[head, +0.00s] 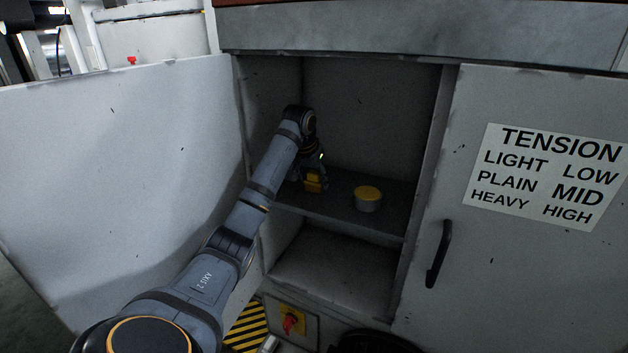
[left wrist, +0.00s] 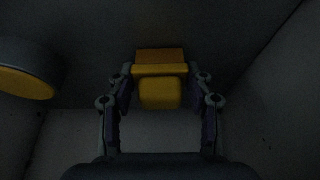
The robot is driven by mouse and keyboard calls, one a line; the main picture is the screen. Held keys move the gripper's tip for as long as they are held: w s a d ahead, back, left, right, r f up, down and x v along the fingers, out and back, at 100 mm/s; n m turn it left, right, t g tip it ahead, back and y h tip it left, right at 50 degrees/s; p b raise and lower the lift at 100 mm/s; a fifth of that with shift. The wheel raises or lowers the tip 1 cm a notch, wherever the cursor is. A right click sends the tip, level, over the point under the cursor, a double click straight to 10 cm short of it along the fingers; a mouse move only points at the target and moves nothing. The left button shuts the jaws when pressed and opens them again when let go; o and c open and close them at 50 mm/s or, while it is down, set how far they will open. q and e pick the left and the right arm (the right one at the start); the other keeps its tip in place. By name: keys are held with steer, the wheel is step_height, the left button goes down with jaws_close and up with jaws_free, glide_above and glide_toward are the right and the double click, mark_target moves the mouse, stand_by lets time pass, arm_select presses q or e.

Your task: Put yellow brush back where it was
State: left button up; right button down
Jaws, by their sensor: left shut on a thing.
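The yellow brush (head: 313,182) is at the left part of the cabinet's upper shelf (head: 345,215). My left gripper (head: 311,176) reaches into the cabinet and is shut on the brush. In the left wrist view the brush (left wrist: 159,85) sits between the two fingers of my left gripper (left wrist: 160,100). Whether the brush touches the shelf cannot be told. My right gripper is not in view.
A round tin with a yellow top (head: 368,198) stands on the shelf right of the brush. The left cabinet door (head: 110,170) is open; the right door (head: 500,270), with a tension label (head: 547,177) and black handle (head: 439,254), is shut. The lower compartment (head: 335,270) looks empty.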

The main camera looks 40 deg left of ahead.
mark_target(313, 174)
arm_select(q)
steer(key=o, duration=1)
steer(key=shift+f, duration=0.1)
steer(key=shift+r, duration=0.45)
steer(key=p+v, duration=0.1)
steer(key=v, duration=0.5)
steer(key=shift+s+r, duration=0.1)
steer(key=shift+r, duration=0.1)
steer(key=shift+s+r+p, duration=0.2)
steer(key=shift+r+p, duration=0.1)
steer(key=shift+d+f, duration=0.1)
